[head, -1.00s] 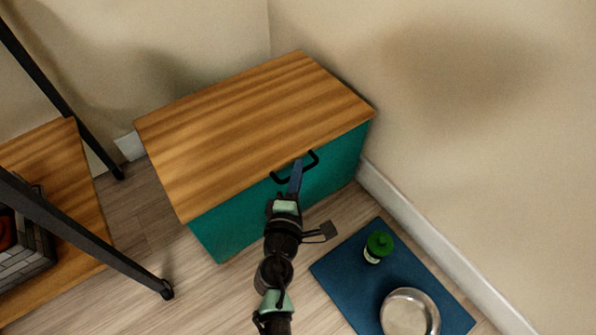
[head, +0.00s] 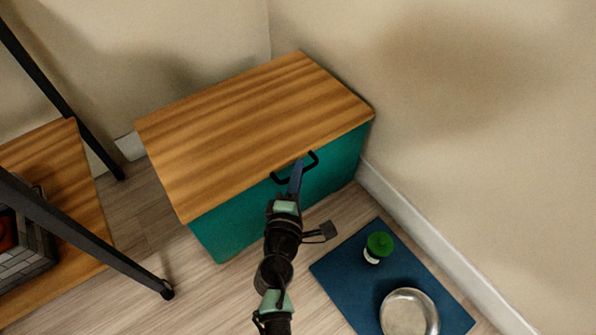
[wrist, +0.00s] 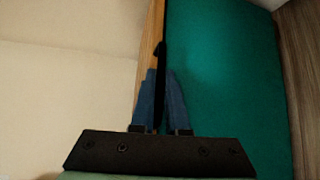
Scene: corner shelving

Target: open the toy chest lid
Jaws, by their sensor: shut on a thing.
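The toy chest has a teal body (head: 335,164) and a striped wooden lid (head: 250,120), which lies flat and closed on top. A black bar handle (head: 313,161) sits at the lid's front edge. My gripper (head: 296,172) reaches up to the handle from the front, with its blue fingers at the bar. In the wrist view my gripper (wrist: 159,90) is shut on the dark handle (wrist: 159,62), between the lid edge (wrist: 148,45) and the teal front (wrist: 225,80). The fingers hide part of the handle.
A blue mat (head: 345,271) lies on the floor at the right, with a green-capped bottle (head: 379,246) and a metal bowl (head: 408,313). A black-framed shelf (head: 100,244) stands at the left. Walls meet behind the chest.

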